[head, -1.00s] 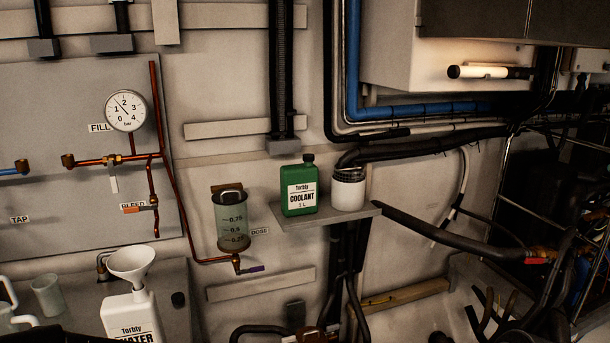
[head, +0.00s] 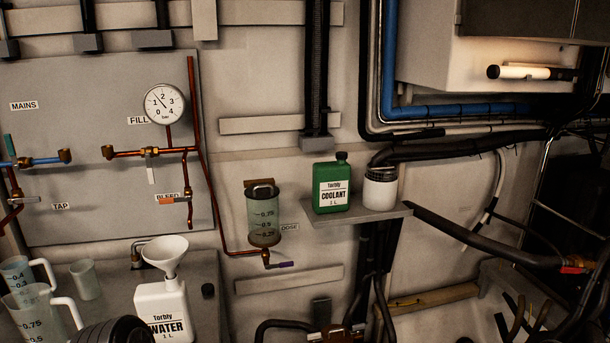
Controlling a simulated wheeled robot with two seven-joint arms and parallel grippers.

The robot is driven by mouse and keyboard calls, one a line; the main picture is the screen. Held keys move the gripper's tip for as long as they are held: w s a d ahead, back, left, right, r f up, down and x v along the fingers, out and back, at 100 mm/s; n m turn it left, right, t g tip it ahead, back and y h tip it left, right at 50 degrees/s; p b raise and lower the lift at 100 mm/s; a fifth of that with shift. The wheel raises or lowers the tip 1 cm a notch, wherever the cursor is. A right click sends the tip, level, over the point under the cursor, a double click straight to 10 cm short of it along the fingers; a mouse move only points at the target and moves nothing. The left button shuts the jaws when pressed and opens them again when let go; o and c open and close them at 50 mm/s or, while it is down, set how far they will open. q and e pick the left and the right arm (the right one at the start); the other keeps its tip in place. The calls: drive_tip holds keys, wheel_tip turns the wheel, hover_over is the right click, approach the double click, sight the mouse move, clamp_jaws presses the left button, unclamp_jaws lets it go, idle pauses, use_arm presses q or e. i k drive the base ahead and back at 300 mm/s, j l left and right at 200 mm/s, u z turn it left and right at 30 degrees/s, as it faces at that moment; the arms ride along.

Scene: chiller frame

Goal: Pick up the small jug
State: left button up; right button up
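The small jug (head: 17,273) is a clear measuring jug with a white handle and a 0.4 mark. It stands upright at the far left of the head view, behind the larger jug (head: 36,318) marked 0.75. The larger jug hides its lower part. A plain translucent cup (head: 86,280) stands to the right of the small jug. Neither of my grippers can be made out in the view. A dark ribbed rounded shape at the bottom edge, right of the large jug, cannot be identified.
A white WATER bottle (head: 163,307) with a funnel (head: 166,254) in it stands right of the cup. A panel with copper pipes and a gauge (head: 165,104) is behind. A green coolant bottle (head: 332,188) and a white pot (head: 380,190) sit on a shelf (head: 310,212).

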sight(17, 272)
drive_tip(key=u, duration=1.75)
drive_tip(key=i+j, duration=0.15)
drive_tip(key=j, duration=0.15)
